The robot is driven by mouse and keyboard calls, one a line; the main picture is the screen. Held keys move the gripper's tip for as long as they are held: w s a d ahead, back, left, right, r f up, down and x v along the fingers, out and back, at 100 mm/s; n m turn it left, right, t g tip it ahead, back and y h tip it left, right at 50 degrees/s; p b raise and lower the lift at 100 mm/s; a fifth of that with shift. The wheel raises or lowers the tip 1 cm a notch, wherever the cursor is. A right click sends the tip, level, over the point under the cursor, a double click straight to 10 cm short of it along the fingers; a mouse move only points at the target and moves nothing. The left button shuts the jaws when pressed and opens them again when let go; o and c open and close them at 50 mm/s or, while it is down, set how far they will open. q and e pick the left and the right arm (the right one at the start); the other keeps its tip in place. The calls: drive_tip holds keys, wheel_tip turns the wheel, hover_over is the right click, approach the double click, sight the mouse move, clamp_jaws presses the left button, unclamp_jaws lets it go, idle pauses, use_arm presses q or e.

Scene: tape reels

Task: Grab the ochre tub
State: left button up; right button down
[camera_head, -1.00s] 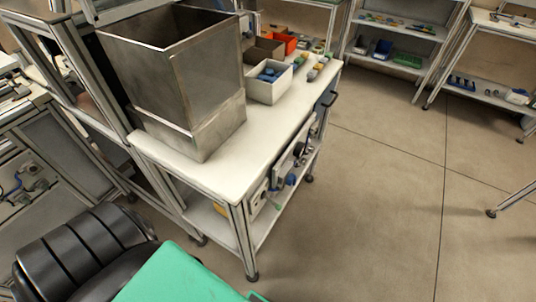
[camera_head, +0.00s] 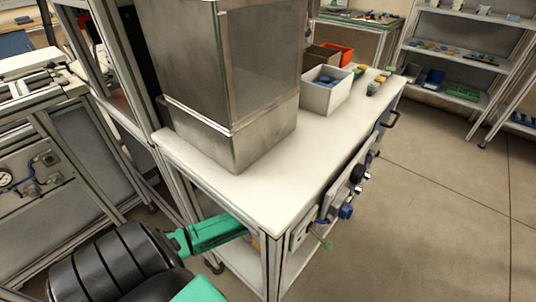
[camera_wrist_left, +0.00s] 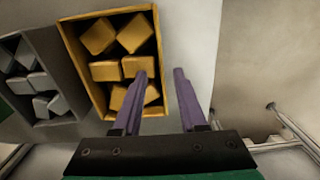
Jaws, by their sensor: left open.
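The ochre tub (camera_wrist_left: 72,56) is in the left wrist view at the upper middle, an open rectangular box holding several ochre blocks. My left gripper (camera_wrist_left: 160,73) is open, with purple fingers. One fingertip appears over the tub's inside and the other beyond its right wall, so the right wall shows between them. Contact cannot be told. In the head view my left arm's green end (camera_head: 212,234) reaches in under the white tabletop, and its fingertips are hidden there. The tub cannot be clearly made out in the head view. My right gripper is not in view.
A grey tub (camera_wrist_left: 63,74) with grey blocks stands left of the ochre one. The white tabletop (camera_head: 240,190) is above my left gripper, with a table leg (camera_head: 273,270) near it. A large metal bin (camera_head: 240,140) and a white box (camera_head: 325,95) stand on top.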

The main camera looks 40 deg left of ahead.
sight(255, 248)
use_arm(q)
drive_tip(key=f, duration=0.2)
drive_tip(key=f+b, duration=0.1)
drive_tip(key=f, duration=0.1)
drive_tip(key=f+b, duration=0.1)
drive_tip(key=shift+s+d+f, duration=0.1)
drive_tip(key=shift+s+f, duration=0.25)
drive_tip(key=shift+f, duration=0.15)
clamp_jaws()
idle(0.8)
